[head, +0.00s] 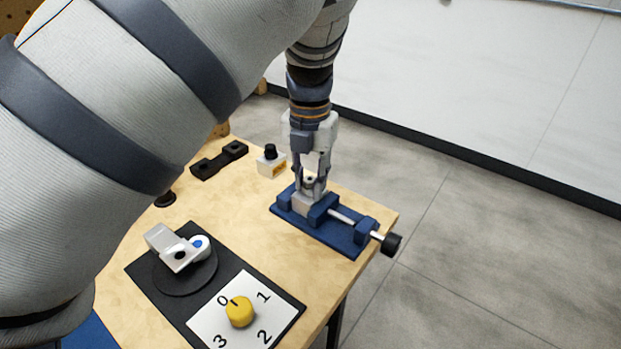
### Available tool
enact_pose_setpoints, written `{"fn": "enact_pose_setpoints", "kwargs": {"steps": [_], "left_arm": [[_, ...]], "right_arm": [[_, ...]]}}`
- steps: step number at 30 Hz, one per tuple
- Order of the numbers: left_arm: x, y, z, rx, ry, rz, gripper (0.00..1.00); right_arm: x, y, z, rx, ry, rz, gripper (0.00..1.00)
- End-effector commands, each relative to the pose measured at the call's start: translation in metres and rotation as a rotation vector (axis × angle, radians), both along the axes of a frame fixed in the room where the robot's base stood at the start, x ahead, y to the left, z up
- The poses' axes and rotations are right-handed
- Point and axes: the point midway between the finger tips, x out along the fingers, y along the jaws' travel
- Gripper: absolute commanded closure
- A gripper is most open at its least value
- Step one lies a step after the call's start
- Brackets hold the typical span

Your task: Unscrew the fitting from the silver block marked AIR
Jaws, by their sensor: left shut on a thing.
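The silver block (303,203) sits in a blue vise (341,235) near the table's far right corner. I cannot read any marking on it from here. My left gripper (312,182) points down over the block, its fingers shut on the small fitting (310,180) at the block's top. The fingers hide much of the fitting, and I cannot tell how far it is threaded in. My right gripper is not in view.
The vise's screw ends in a black knob (390,244) past the table edge. A yellow dial (240,312) and a white device (178,248) are in front.

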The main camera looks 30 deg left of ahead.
Motion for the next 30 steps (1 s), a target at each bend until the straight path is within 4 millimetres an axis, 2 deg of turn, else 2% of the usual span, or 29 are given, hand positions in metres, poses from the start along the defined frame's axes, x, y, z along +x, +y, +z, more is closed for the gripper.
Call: {"fn": "enact_pose_setpoints", "kwargs": {"steps": [3, 9, 11, 13, 15, 19, 27, 28, 30], "left_arm": [[0.000, 0.000, -0.002, 0.000, 0.003, 0.086, 1.00], [0.000, 0.000, -0.001, -0.001, 0.003, 0.093, 1.00], [0.000, 0.000, -0.002, 0.002, 0.004, 0.173, 1.00], [-0.001, 0.001, -0.005, 0.006, 0.010, 0.336, 1.00], [-0.002, 0.001, -0.008, 0.007, 0.016, 0.369, 1.00], [-0.001, 0.001, -0.006, 0.005, 0.010, 0.420, 1.00], [-0.001, 0.000, -0.001, -0.001, 0.003, 0.431, 1.00], [-0.001, 0.000, -0.001, -0.001, 0.003, 0.431, 0.70], [-0.001, 0.000, -0.001, -0.001, 0.003, 0.431, 0.54]], "right_arm": [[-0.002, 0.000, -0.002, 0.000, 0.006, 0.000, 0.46], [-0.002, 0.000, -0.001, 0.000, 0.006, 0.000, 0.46], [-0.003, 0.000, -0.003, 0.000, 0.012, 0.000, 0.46], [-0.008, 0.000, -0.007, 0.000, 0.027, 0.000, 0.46], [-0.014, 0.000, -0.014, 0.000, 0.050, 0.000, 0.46], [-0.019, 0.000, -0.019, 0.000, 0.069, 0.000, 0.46], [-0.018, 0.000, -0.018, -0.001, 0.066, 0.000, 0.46], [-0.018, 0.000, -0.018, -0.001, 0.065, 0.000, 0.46], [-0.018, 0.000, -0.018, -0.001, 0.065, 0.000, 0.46]]}}
